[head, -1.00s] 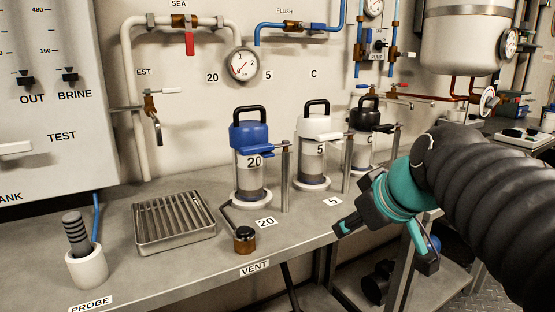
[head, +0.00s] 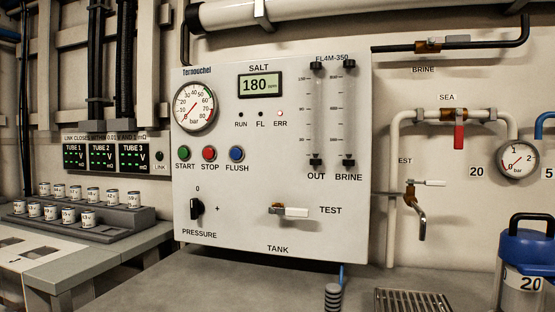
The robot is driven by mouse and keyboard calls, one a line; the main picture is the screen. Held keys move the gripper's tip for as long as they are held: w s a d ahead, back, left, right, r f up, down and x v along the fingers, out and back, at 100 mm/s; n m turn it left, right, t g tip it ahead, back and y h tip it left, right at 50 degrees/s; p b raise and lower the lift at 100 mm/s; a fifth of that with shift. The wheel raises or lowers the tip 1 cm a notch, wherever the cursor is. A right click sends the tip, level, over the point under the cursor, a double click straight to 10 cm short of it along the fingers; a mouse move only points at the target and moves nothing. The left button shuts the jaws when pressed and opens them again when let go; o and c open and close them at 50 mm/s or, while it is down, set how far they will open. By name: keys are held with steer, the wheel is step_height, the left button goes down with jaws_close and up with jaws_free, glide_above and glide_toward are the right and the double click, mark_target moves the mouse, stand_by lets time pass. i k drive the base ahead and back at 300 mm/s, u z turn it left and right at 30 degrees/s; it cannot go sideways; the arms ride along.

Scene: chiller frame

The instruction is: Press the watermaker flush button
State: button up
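The watermaker panel (head: 235,225) is a pale upright box on the wall, in the middle of the head view. Its blue FLUSH button (head: 237,154) sits to the right of the red STOP button (head: 209,154) and the green START button (head: 183,153). The salt display (head: 260,85) reads 180. Below it are the RUN, FL and ERR lamps; the ERR lamp (head: 280,114) looks pale, the other two dark. I cannot tell whether the button is pressed. My gripper is out of view.
A black PRESSURE knob (head: 197,209) and a white-handled TANK/TEST valve (head: 290,212) stick out of the panel. The grey bench (head: 200,286) below is clear in front. A rack of small jars (head: 80,232) stands left; a drain grate (head: 412,301) and a blue-topped canister (head: 528,245) stand right.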

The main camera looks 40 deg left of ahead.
mark_target(236, 154)
steer(key=u, duration=1.9)
